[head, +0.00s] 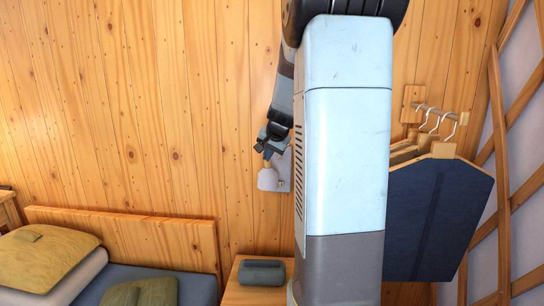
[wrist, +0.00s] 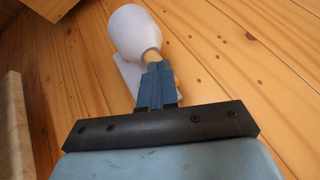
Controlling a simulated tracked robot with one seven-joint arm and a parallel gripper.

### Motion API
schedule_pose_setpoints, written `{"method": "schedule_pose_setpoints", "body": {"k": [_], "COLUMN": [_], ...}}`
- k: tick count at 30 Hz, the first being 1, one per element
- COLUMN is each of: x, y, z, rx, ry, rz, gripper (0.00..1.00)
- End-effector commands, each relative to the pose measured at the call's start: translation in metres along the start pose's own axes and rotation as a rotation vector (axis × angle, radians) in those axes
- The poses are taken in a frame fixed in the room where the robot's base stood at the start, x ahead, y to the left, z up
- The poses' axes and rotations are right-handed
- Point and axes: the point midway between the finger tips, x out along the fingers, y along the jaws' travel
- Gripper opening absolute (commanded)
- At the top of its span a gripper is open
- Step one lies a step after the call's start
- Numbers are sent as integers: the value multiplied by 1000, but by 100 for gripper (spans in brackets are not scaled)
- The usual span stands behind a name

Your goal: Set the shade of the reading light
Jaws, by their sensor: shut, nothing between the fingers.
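The reading light is on the wooden wall. Its pale shade (head: 267,180) hangs below my gripper in the head view, beside a white wall plate (head: 284,172). In the wrist view the white shade (wrist: 131,32) is a rounded bell with a yellowish neck (wrist: 151,55), and the plate (wrist: 127,77) is partly hidden behind my fingers. My gripper (head: 267,153) is shut and empty, its fingertips at the neck. Its blue fingers (wrist: 157,72) are together in the wrist view, overlapping the neck's lower end. I cannot tell whether they touch it.
My pale column hides the middle of the head view. A bed with cushions (head: 42,256) and a wooden headboard (head: 130,232) is at left. A dark grey object (head: 262,272) lies on a bedside table (head: 245,295). A dark blue garment (head: 436,215) hangs at right, before the lattice (head: 497,110).

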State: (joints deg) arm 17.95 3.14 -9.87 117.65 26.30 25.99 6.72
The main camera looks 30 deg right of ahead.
Motion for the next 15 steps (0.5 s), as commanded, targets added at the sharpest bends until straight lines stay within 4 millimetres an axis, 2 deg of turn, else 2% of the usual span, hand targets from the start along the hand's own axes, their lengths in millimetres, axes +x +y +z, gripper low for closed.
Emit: {"method": "schedule_pose_setpoints", "body": {"k": [15], "x": [9], "y": [-13], "z": [-3], "rx": [1], "ry": [1], "rz": [1], "gripper": [0]}}
